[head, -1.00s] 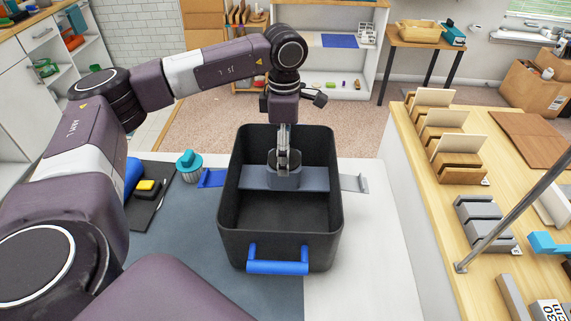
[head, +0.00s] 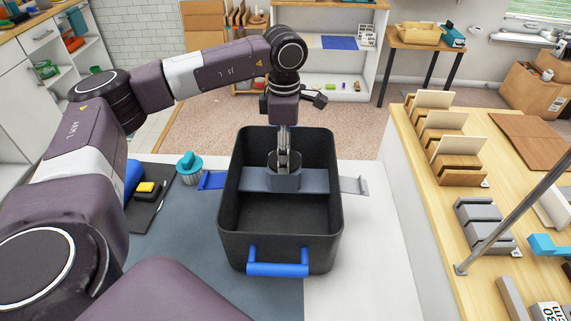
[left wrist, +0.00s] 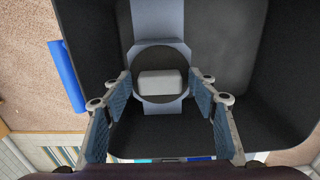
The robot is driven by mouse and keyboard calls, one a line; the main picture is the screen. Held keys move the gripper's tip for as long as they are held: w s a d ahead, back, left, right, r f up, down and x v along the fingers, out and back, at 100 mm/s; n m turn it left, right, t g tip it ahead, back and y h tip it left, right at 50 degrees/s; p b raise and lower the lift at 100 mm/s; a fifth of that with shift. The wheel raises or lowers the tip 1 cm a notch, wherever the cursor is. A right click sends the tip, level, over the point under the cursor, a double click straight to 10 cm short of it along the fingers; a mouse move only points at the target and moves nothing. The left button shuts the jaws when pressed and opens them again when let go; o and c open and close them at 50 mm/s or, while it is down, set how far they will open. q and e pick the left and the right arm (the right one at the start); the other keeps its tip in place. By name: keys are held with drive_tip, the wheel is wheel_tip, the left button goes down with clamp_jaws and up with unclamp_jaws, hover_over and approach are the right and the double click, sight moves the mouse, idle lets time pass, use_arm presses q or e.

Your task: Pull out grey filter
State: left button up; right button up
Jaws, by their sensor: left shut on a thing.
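A black bin (head: 290,208) stands on the table with a grey crossbar (head: 254,179) spanning its inside. A round grey cup (head: 286,181) sits mid-bar. In the left wrist view a pale grey block, which I take for the grey filter (left wrist: 162,83), sits within the cup's dark round opening. My left gripper (head: 285,165) points straight down into the cup. In the left wrist view its two fingers (left wrist: 160,95) stand on either side of the block. It is shut on the filter, though the contact itself is hard to see. My right gripper is out of view.
The bin has a blue front handle (head: 277,268). A blue tab (head: 211,180) lies at its left and a grey bracket (head: 354,185) at its right. A teal-topped jar (head: 190,168) stands left.

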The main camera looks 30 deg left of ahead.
use_arm(q)
drive_tip(key=shift+r+p, duration=2.75)
drive_tip(key=shift+r, duration=1.5)
drive_tip(key=shift+f, duration=0.1)
